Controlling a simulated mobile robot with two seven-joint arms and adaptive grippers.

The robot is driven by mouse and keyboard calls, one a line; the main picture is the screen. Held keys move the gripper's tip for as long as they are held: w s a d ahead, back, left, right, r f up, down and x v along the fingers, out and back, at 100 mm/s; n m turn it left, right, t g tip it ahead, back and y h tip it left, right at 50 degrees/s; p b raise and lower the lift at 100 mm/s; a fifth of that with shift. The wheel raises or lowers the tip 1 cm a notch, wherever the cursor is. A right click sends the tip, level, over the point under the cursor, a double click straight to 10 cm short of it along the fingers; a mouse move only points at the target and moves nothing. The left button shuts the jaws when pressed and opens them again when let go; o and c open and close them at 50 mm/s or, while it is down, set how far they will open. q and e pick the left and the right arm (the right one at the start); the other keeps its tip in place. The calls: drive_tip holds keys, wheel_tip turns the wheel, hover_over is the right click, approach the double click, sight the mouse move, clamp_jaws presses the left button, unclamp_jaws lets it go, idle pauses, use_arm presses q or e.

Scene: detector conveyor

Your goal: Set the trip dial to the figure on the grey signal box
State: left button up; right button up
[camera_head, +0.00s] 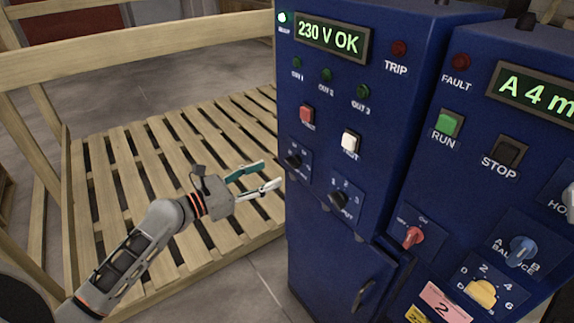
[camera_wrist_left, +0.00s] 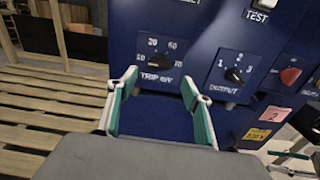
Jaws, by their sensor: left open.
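The trip dial (camera_wrist_left: 153,62) is a black knob on the blue cabinet, with figures around it including 30 and 60. Its exact setting is hard to read. It also shows small in the head view (camera_head: 293,160). My left gripper (camera_head: 271,176) is open and empty, pointing at the cabinet front. In the left wrist view its two fingers (camera_wrist_left: 161,86) stand apart, just below and either side of the dial, with no visible contact. What looks like my right gripper (camera_wrist_left: 296,161) shows partly at the lower right edge there. I see no grey signal box.
The black output dial (camera_head: 340,199) sits right of the trip dial. Red (camera_head: 307,115) and white (camera_head: 350,142) buttons are above. A second blue cabinet (camera_head: 437,190) with a red switch (camera_head: 412,237) stands to the right. A wooden pallet (camera_head: 110,160) lies left.

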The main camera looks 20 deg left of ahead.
sight(289, 163)
use_arm(q)
drive_tip(key=p+x, duration=0.1)
drive_tip(key=x, duration=0.7)
drive_tip(key=shift+r, duration=0.15)
drive_tip(key=shift+a, duration=0.1)
drive_tip(key=c, duration=1.1)
